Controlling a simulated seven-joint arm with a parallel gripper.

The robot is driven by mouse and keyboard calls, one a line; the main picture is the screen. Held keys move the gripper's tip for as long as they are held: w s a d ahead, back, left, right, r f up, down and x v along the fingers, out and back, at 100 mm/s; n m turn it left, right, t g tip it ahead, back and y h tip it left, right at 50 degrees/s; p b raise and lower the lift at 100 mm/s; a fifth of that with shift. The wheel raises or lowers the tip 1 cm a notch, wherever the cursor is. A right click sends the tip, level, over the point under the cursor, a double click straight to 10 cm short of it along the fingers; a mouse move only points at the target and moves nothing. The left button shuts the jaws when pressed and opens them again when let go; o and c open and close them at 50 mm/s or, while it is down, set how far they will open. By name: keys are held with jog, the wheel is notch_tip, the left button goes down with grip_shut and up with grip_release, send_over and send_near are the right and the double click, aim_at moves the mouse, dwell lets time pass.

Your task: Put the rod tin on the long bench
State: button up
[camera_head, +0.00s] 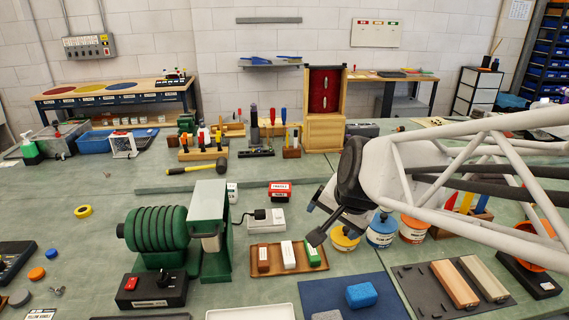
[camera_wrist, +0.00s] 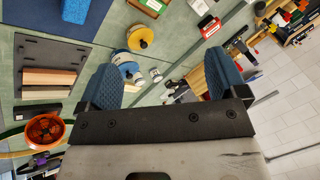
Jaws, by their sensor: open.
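I cannot tell for sure which thing is the rod tin. Round tubs with a yellow lid (camera_head: 345,240), a blue lid (camera_head: 382,229) and an orange lid (camera_head: 413,231) stand right of centre, partly behind my arm. The yellow-lidded tub (camera_wrist: 140,39) also shows in the wrist view, with a small white round container (camera_wrist: 156,75) near it. Green-topped benches (camera_head: 105,250) fill the foreground; a long bench with coloured discs (camera_head: 118,91) stands at the back wall. My gripper (camera_wrist: 164,82) is open and empty, its blue pads apart, above the bench.
A green drum machine (camera_head: 158,230) stands left of centre. A tray with three bars (camera_head: 288,270), a blue mat (camera_head: 325,293) with a blue block (camera_head: 361,295), and a dark board (camera_head: 415,298) with wooden bars lie in front.

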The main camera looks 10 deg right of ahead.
jog(key=s+d+f+n+g+h, duration=0.1)
jog(key=s+d+n+g, duration=0.1)
jog(key=s+n, duration=0.5)
jog(key=s+g, duration=0.1)
jog(key=s, duration=0.5)
jog(key=shift+s+f+h, duration=0.15)
jog(key=shift+s+h, duration=0.05)
jog(key=shift+h, duration=0.2)
